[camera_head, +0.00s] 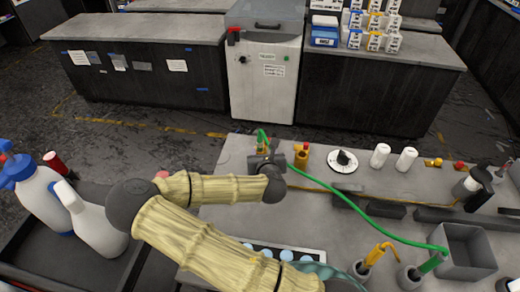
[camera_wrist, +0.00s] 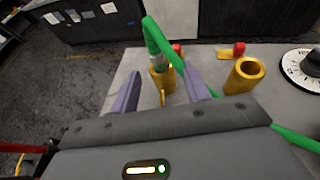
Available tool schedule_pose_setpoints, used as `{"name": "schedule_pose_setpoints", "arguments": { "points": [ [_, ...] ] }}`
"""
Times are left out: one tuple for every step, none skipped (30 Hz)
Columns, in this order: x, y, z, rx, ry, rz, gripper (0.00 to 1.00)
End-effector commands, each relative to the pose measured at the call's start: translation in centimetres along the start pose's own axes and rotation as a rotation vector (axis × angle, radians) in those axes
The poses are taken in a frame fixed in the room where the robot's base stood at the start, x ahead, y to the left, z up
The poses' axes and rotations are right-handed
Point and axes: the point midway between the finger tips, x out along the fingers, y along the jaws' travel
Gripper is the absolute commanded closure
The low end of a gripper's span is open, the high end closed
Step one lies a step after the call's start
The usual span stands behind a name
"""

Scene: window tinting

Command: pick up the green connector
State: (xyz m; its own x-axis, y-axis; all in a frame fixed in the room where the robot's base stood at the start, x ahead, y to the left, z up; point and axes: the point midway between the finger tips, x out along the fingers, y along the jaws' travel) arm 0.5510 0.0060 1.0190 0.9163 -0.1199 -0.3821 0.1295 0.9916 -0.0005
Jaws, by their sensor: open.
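A green connector (camera_wrist: 158,47) on a green hose stands upright in a yellow socket (camera_wrist: 160,80) in the wrist view. In the head view the connector (camera_head: 262,139) shows just beyond my gripper (camera_head: 263,150), partly hidden by it. In the wrist view my gripper (camera_wrist: 163,90) is open, with one finger on each side of the socket and connector. Nothing is held; I cannot tell whether the fingers touch anything. The hose (camera_head: 375,209) runs right across the bench to another green end (camera_head: 431,263) in a grey holder at the lower right.
An empty yellow socket (camera_wrist: 243,75) stands right of the connector, with a dial (camera_wrist: 306,65) farther right. In the head view, two white cylinders (camera_head: 393,157) stand on the bench. A grey square bin (camera_head: 466,252) and a yellow hooked piece (camera_head: 376,255) are at the lower right.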

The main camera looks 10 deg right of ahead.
Motion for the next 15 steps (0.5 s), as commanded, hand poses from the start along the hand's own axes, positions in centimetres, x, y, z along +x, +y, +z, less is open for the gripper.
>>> {"name": "schedule_pose_setpoints", "arguments": {
  "points": [
    [1.1, 0.0, -0.2, 0.001, -0.001, 0.001, 0.53],
    [1.6, 0.0, -0.2, 0.001, -0.002, 0.0, 0.53],
    [2.3, 0.0, -0.2, 0.001, -0.002, 0.0, 0.53],
    [2.8, 0.0, -0.2, 0.001, -0.002, 0.0, 0.53],
    [3.3, 0.0, -0.2, 0.001, -0.002, 0.001, 0.53],
    [3.9, 0.0, -0.2, 0.001, -0.001, 0.0, 0.53],
    [4.2, 0.0, -0.1, 0.001, -0.001, 0.0, 0.53],
    [4.5, 0.0, -0.1, 0.0, -0.001, 0.0, 0.53],
    [4.8, 0.0, -0.1, 0.0, -0.001, 0.001, 0.53],
    [4.9, 0.0, 0.0, 0.0, -0.001, 0.001, 0.53],
    [5.0, 0.0, 0.0, 0.0, 0.0, 0.0, 0.53],
    [5.0, 0.0, 0.0, 0.0, 0.0, -0.001, 0.53],
    [5.0, 0.0, 0.0, 0.0, 0.0, -0.001, 0.53],
    [5.0, 0.0, 0.0, 0.0, 0.0, -0.001, 0.53],
    [5.0, 0.0, 0.0, 0.0, 0.0, -0.001, 0.53]
  ]
}}
